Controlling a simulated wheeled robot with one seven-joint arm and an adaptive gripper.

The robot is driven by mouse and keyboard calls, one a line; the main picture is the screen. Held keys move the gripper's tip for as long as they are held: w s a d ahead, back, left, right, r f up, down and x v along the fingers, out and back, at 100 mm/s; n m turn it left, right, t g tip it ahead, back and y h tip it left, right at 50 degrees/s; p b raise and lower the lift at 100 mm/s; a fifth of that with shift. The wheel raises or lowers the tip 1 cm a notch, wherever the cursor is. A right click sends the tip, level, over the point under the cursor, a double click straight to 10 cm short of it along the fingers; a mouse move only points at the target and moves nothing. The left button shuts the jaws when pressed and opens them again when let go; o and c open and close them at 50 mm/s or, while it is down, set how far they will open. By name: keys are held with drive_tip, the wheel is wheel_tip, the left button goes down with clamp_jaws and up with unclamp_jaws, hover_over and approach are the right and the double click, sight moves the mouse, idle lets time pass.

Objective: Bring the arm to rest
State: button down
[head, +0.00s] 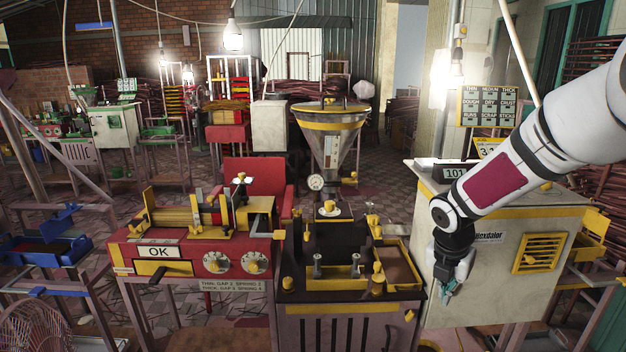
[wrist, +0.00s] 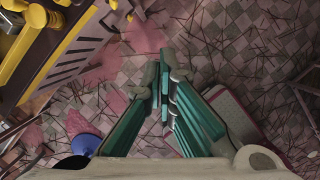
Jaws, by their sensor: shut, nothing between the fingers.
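My gripper (head: 449,288) hangs at the right in the head view, pointing down, in front of the pale cabinet (head: 476,300). Its teal fingers are shut and empty. In the wrist view the gripper (wrist: 164,75) shows its fingers meeting above the tiled floor (wrist: 240,50). My white arm reaches in from the right edge of the head view. No object is held.
The dark extruder bench (head: 345,297) with a funnel hopper (head: 332,150) stands left of my gripper. A red machine marked OK (head: 190,262) stands further left. A blue tray (head: 45,250) is at far left. In the wrist view, yellow-edged machinery (wrist: 50,45) lies upper left.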

drive_tip(key=s+a+r+m+h+p, duration=0.1)
drive_tip(key=s+a+r+m+p, duration=0.25)
drive_tip(key=s+r+m, duration=1.25)
drive_tip(key=s+a+r+m+y, duration=0.1)
drive_tip(key=s+a+r+m, duration=0.1)
drive_tip(key=s, duration=0.4)
drive_tip(key=s+a+r+m+t+y+p, duration=0.1)
drive_tip(key=s+a+r+m, duration=0.1)
drive_tip(key=s+m, duration=0.3)
drive_tip(key=s+a+r+m+y+p, duration=0.1)
drive_tip(key=s+a+r+m, duration=0.2)
drive_tip(key=s, duration=0.3)
drive_tip(key=shift+s+m+t, duration=0.3)
drive_tip(key=shift+m+t, duration=0.1)
drive_tip(key=shift+m, duration=0.3)
